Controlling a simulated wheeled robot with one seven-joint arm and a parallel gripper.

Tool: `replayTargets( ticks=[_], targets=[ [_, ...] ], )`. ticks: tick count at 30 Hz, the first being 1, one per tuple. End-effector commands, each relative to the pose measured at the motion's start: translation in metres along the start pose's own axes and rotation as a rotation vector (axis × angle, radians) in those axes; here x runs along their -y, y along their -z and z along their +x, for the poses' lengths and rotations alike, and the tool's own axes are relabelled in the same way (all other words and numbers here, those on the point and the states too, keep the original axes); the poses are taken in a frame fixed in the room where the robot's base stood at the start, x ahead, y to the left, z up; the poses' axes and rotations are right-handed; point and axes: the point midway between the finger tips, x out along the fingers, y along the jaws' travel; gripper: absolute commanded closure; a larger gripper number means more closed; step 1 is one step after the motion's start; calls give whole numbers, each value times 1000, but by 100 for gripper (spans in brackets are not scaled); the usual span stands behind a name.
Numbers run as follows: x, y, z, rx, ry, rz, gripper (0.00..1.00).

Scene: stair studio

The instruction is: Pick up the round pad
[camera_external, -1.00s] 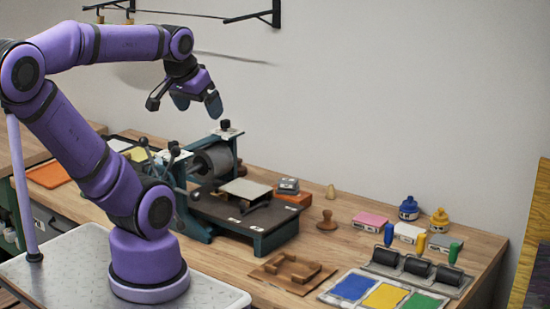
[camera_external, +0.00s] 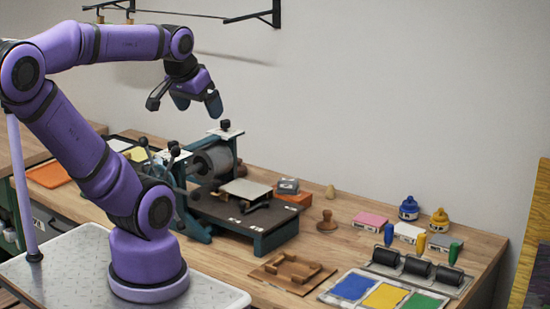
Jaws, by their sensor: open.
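A small round brown pad with a knob-like top (camera_external: 327,222) stands on the wooden bench, right of the press; it is the likeliest round pad in view. My gripper (camera_external: 197,102) is high above the back of the bench, over the press area and well up and left of the pad. Its dark fingers are apart, pointing down, with nothing between them. Nothing covers the pad.
A green press (camera_external: 245,212) with a roller stands between my arm and the pad. A wooden jig (camera_external: 290,272), an ink tray (camera_external: 382,295), a roller rack (camera_external: 415,268), a pink-topped block (camera_external: 370,221) and bottles (camera_external: 409,208) surround the pad. Bare bench shows around it.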

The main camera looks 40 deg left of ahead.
Motion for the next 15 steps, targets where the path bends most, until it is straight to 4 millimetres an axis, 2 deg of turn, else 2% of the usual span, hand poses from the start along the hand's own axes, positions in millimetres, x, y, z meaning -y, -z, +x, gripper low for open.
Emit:
replayTargets(
  ticks=[10, 15],
  targets=[
    [0, 2, 1, 3, -1, -1, 6],
    [-2, 25, 10, 26, -7, -12, 6]
  ],
)
